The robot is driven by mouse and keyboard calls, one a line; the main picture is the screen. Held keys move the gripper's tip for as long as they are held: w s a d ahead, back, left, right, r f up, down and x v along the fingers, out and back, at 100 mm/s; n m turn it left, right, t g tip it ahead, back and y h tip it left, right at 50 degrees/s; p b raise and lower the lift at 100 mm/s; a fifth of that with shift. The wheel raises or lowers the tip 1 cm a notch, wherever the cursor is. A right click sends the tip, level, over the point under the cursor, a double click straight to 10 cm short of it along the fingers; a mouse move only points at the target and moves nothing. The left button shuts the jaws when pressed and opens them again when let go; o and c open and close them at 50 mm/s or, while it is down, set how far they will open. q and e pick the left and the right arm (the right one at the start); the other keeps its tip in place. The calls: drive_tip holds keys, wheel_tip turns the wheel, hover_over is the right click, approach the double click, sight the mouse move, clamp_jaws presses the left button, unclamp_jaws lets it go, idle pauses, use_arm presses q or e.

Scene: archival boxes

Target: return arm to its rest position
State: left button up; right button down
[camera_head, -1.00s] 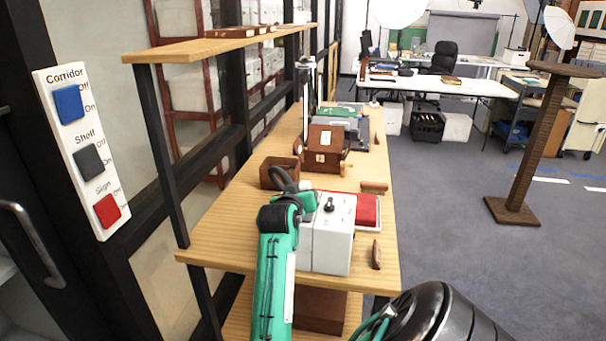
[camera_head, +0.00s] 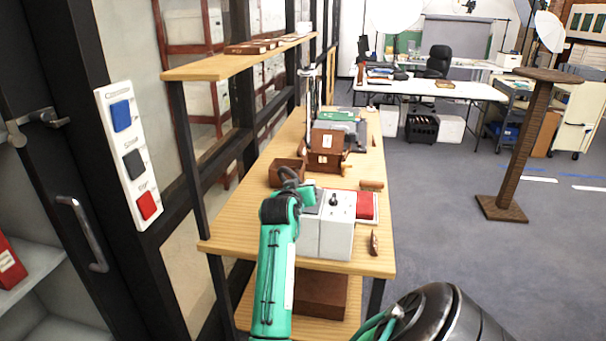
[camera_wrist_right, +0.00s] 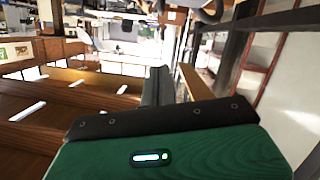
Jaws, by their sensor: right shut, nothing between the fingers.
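My right gripper (camera_wrist_right: 157,78) shows in the right wrist view. Its dark fingers are together beyond its green body and hold nothing. In the head view a green arm of mine (camera_head: 275,275) reaches up from the bottom, overlapping the wooden table in the picture. Its dark wrist end is left of a white box with a black knob (camera_head: 331,226). I cannot make out gripper fingers there. My left gripper cannot be identified in the head view.
The wooden table (camera_head: 240,225) holds a red-topped device (camera_head: 366,205), brown boxes (camera_head: 327,150) and an open brown tray (camera_head: 285,172). A switch panel (camera_head: 128,155) stands at left. A brown post stand (camera_head: 518,150) is at right. Grey floor (camera_head: 435,220) between is clear.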

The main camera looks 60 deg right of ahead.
drive_tip(key=w+a+f+n+t+y, duration=0.25)
drive_tip(key=w+a+f, duration=0.3)
drive_tip(key=f, duration=0.35)
drive_tip(key=w+a+f+n+t+y, duration=0.15)
drive_tip(key=w+a+f+n, duration=0.35)
drive_tip(key=f, duration=0.5)
drive_tip(key=s+a+f+n+y, duration=0.1)
drive_tip(key=a+f+y, duration=0.1)
drive_tip(key=a+f, duration=0.5)
drive_tip(key=s+a+f+n+y, duration=0.1)
drive_tip(key=s+a+f+y, duration=0.15)
drive_tip(key=f, duration=0.85)
drive_tip(key=s+a+f+n+y, duration=0.1)
drive_tip(key=a+f+y, duration=0.1)
drive_tip(key=a+f, duration=0.55)
drive_tip(key=s+a+f+n+g+y, duration=0.15)
drive_tip(key=s+a+f, duration=0.25)
drive_tip(key=s+f, duration=0.7)
drive_tip(key=s+a+f+n+g+y, duration=0.1)
drive_tip(key=s+a+f+g, duration=0.3)
drive_tip(key=s+f, duration=0.7)
drive_tip(key=s+a+f+g, duration=0.1)
drive_tip(key=s+f, duration=0.3)
drive_tip(key=s, duration=0.9)
drive_tip(key=s+a+f+g+y, duration=0.1)
drive_tip(key=s+a+f, duration=0.2)
drive_tip(key=s, duration=1.1)
drive_tip(key=shift+a+f, duration=0.25)
drive_tip(key=shift+f, duration=0.25)
